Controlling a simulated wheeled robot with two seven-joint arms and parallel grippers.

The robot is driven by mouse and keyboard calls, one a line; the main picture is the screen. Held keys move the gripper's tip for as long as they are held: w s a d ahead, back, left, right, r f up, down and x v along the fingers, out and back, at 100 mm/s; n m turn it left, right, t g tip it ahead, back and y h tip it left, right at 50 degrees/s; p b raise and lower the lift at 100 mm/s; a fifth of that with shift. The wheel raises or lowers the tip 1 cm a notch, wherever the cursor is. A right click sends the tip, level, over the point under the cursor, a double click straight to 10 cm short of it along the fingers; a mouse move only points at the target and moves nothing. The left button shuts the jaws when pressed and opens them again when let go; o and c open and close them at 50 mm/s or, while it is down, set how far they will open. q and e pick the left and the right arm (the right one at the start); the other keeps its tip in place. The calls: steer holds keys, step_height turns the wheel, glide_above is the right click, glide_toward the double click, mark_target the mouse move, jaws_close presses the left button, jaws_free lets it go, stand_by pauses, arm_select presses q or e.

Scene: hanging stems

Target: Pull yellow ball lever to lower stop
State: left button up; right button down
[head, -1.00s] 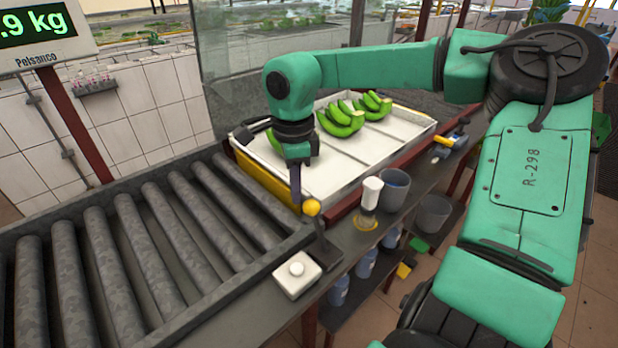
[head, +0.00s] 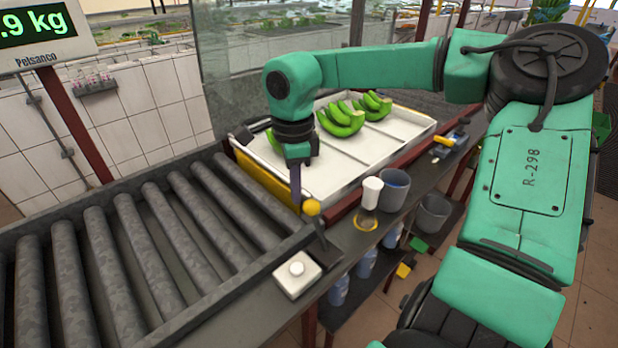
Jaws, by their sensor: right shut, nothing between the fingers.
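The yellow ball (head: 312,207) tops a dark lever (head: 319,236) that rises from the conveyor's side rail, near its right end. The lever leans slightly and its base sits behind a white button box. My right gripper (head: 296,196) points down just left of the yellow ball, with its fingers shut and empty. The fingertips are close to the ball; I cannot tell whether they touch it. My left gripper is not in view.
A roller conveyor (head: 137,239) lies to the left. A white button box (head: 296,274) sits in front of the lever. A white tray (head: 350,180) with green bananas (head: 341,121) stands behind. A white-capped bottle (head: 370,193) and grey cup (head: 394,188) stand right of the ball.

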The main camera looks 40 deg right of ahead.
steer(key=shift+f, duration=0.1)
stand_by(0.3)
step_height(320, 180, down, 3)
steer(key=shift+r+b, duration=0.1)
steer(key=shift+b, duration=1)
